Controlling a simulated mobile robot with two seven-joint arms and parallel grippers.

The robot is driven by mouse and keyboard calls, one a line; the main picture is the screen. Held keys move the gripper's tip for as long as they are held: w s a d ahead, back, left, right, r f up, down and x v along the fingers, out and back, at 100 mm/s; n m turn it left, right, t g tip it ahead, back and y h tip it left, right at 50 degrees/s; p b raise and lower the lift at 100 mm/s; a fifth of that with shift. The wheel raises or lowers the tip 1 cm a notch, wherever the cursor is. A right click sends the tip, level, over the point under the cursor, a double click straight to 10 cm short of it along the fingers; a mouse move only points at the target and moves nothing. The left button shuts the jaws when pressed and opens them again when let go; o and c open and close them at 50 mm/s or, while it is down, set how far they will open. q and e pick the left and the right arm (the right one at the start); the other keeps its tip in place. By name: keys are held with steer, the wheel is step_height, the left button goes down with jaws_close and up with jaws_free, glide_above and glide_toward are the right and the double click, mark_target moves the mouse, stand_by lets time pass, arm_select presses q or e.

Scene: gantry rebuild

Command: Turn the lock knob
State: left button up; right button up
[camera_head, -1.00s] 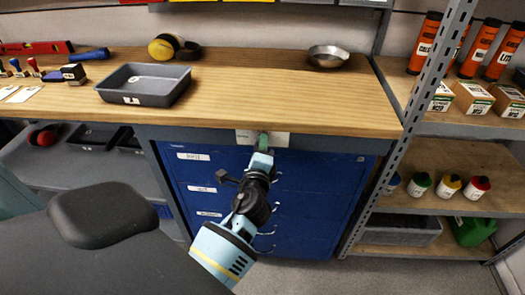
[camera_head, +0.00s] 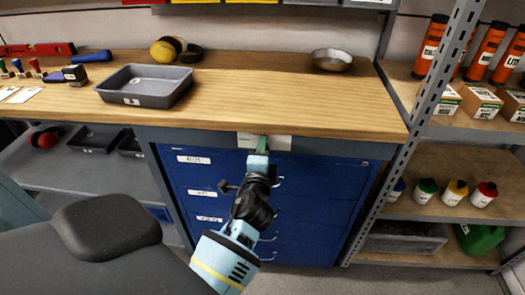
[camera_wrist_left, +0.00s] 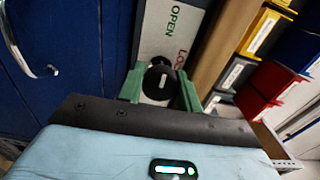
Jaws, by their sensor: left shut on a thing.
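The lock knob (camera_wrist_left: 158,83) is a round black knob with a white mark, seen in the left wrist view on a pale plate (camera_wrist_left: 165,35) with green OPEN and red LOCK lettering, the latter partly covered. My left gripper (camera_wrist_left: 160,91) has its green fingers on either side of the knob and is shut on it. In the head view the plate (camera_head: 280,142) is at the top of the blue drawer cabinet (camera_head: 310,205), under the worktop edge. My left gripper (camera_head: 262,144) is in front of it and hides the knob there. My right gripper is not in view.
The wooden worktop (camera_head: 280,105) overhangs just above the plate. It carries a grey tray (camera_head: 125,97) and a metal bowl (camera_head: 332,60). A perforated steel post (camera_head: 425,110) and shelves with bottles stand to the right. The cabinet has protruding drawer handles.

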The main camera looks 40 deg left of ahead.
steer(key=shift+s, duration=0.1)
arm_select(q)
steer(key=o, duration=1)
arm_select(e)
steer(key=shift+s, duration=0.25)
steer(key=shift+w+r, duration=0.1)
